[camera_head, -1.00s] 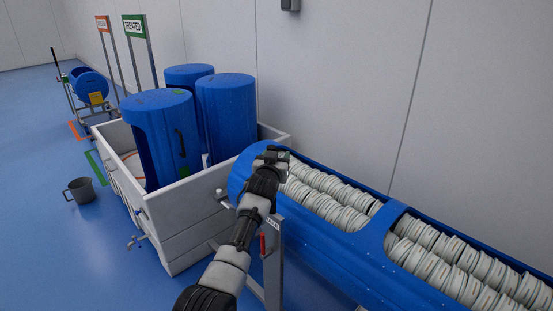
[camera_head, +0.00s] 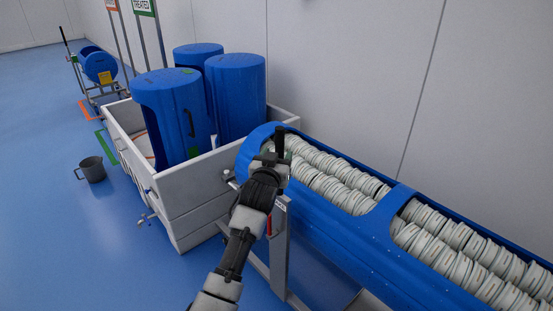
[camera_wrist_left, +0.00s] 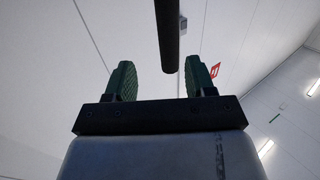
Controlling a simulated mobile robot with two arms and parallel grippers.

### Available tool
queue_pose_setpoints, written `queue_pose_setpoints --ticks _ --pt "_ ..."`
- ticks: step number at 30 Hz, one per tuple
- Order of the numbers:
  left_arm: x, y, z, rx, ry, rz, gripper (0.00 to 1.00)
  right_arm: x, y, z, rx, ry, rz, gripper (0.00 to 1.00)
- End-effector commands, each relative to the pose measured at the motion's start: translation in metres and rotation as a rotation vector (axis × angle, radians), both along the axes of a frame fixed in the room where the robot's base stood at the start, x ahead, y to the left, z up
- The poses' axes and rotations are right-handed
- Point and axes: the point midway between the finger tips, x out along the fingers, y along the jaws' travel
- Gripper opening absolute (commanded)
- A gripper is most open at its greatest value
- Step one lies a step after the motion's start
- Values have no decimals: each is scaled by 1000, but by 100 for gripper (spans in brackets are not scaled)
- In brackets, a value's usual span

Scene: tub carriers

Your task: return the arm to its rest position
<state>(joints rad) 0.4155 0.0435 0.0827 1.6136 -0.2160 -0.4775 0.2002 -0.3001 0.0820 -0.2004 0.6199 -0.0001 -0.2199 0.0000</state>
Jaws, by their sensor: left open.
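My left gripper (camera_head: 270,160) is at the near-left end of the long blue carrier (camera_head: 340,235), which lies on its side, filled with rows of pale round tubs (camera_head: 335,185). In the left wrist view its two green-padded fingers (camera_wrist_left: 162,80) stand apart with nothing between the pads. A dark bar (camera_wrist_left: 167,35) hangs ahead of them, past the gap. In the head view a dark upright bar (camera_head: 280,140) shows just beyond the gripper. Whether the gripper touches the carrier cannot be told. My right gripper is in neither view.
A whitish bin (camera_head: 185,205) left of the gripper holds blue cylindrical carriers (camera_head: 235,95). A metal stand (camera_head: 280,245) with a red part is close beside my arm. A wall closes the back.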

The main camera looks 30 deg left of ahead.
Motion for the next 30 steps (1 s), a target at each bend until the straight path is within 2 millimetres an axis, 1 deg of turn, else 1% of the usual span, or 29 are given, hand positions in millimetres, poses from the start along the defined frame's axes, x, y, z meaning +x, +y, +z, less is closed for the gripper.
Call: queue_pose_setpoints --ticks 4,17,20,23,26,27,29,30 --pt "-4 -1 0 0 0 -1 55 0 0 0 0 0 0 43" --pt "-4 -1 0 0 0 0 55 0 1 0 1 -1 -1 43" --pt "-4 -3 -11 1 20 -5 55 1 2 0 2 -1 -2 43" --pt "-6 -8 -47 4 87 -21 55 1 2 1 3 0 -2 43" --pt "-14 -17 -110 12 201 -49 55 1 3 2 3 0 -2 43" --pt "-21 -21 -140 13 255 -63 55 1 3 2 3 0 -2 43" --pt "-34 -28 -185 16 335 -82 55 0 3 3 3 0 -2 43" --pt "-45 -32 -214 19 388 -96 55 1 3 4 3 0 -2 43"
